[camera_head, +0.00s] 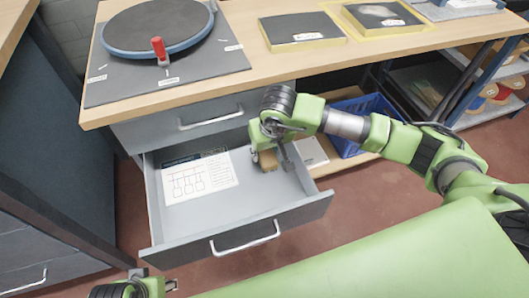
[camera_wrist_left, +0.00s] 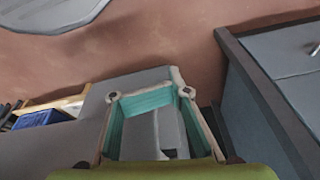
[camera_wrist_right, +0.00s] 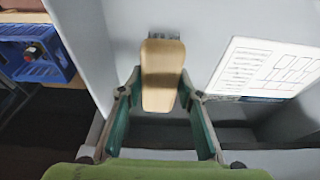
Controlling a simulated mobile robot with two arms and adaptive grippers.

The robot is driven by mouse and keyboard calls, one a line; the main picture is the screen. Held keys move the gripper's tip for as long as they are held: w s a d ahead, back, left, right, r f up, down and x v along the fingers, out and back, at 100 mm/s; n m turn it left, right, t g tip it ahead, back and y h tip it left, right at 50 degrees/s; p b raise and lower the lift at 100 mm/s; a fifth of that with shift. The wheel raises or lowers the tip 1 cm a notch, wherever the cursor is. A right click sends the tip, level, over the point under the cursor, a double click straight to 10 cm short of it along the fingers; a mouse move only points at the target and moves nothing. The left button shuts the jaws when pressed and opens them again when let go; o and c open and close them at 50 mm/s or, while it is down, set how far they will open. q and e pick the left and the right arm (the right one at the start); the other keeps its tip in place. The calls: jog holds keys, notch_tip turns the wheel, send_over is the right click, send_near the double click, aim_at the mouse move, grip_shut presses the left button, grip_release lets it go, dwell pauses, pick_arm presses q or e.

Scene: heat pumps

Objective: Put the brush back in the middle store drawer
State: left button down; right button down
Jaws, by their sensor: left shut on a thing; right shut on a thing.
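The brush, a tan wooden piece (camera_wrist_right: 162,75), is between the fingers of my right gripper (camera_wrist_right: 158,93) in the right wrist view. In the head view, my right gripper (camera_head: 275,158) reaches down into the open grey drawer (camera_head: 234,240) near its right wall, and the brush (camera_head: 267,161) shows there in part. I cannot tell whether the brush touches the drawer floor. My left gripper (camera_head: 150,287) is at the bottom left, near the drawer's front left corner. In the left wrist view, my left gripper (camera_wrist_left: 148,95) is over a grey surface; what it holds I cannot make out.
A printed sheet (camera_head: 200,178) lies in the drawer's left part. A closed drawer (camera_head: 165,130) is above it, under the worktop (camera_head: 245,85). A blue crate (camera_head: 365,112) stands right of the drawer, a dark cabinet (camera_head: 40,150) left. The drawer's middle is bare.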

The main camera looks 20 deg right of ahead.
jog(key=shift+f, duration=0.5)
jog(key=shift+w+f, duration=0.1)
pick_arm(q)
jog(key=shift+w+r, duration=0.15)
jog(key=shift+r, duration=0.8)
jog(key=shift+r, duration=0.15)
pick_arm(e)
jog(key=shift+f, duration=0.1)
pick_arm(q)
jog(key=shift+r, duration=0.15)
pick_arm(e)
jog(key=c, duration=1.5)
grip_release()
jog(key=shift+o, duration=0.2)
jog(key=v, duration=0.3)
jog(key=shift+r+p, duration=0.3)
jog(key=shift+r, duration=0.1)
jog(key=s, duration=1.1)
jog(key=shift+d+f, duration=0.2)
jog(key=shift+f, duration=0.1)
pick_arm(q)
jog(key=shift+x, duration=1.35)
pick_arm(e)
jog(key=shift+s, duration=0.6)
